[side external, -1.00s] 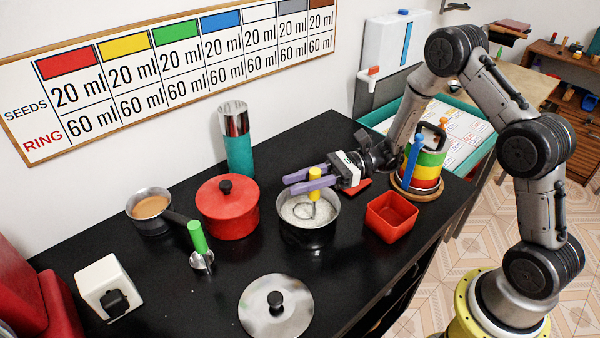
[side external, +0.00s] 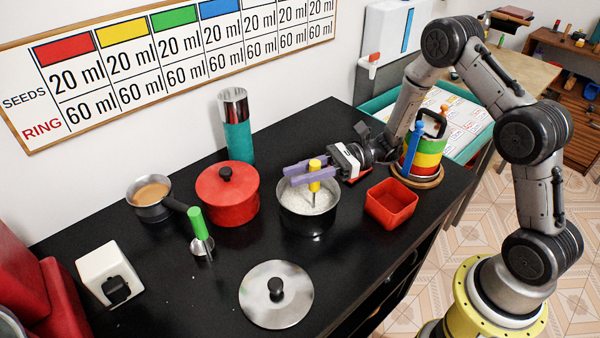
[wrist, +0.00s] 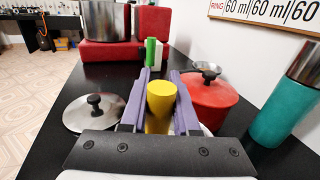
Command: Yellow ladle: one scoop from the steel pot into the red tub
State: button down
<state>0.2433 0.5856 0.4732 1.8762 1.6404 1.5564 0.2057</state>
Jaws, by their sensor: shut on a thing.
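The steel pot (side external: 309,222) stands on the black counter and holds white grainy stuff. My gripper (side external: 312,174) is over the pot, its purple fingers shut on the yellow handle of the ladle (side external: 314,184). The ladle hangs upright with its thin stem reaching down to the white contents; its bowl cannot be made out. In the wrist view the yellow handle (wrist: 160,105) stands between the two fingers. The red tub (side external: 391,203) is an open square container right of the pot; no contents can be made out in it.
A red lidded pot (side external: 228,196) stands left of the steel pot, with a green-handled ladle (side external: 200,232) in front. A steel lid (side external: 275,296) lies at the front. A teal cylinder (side external: 237,130) stands behind. A striped stack (side external: 425,150) stands right of the gripper.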

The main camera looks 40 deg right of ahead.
jog(key=shift+r, duration=0.1)
dwell(0.3)
notch_tip(320, 180, up, 11)
dwell(1.3)
dwell(0.5)
jog(key=s+d+r, duration=0.2)
jog(key=s+d, duration=0.4)
jog(key=d, duration=0.4)
jog(key=s+d+r, duration=0.3)
jog(key=s+d, duration=0.4)
jog(key=d, duration=0.3)
jog(key=shift+s+d+r, duration=0.15)
jog(key=shift+d+r, duration=0.1)
jog(key=shift+r, duration=0.1)
dwell(1.0)
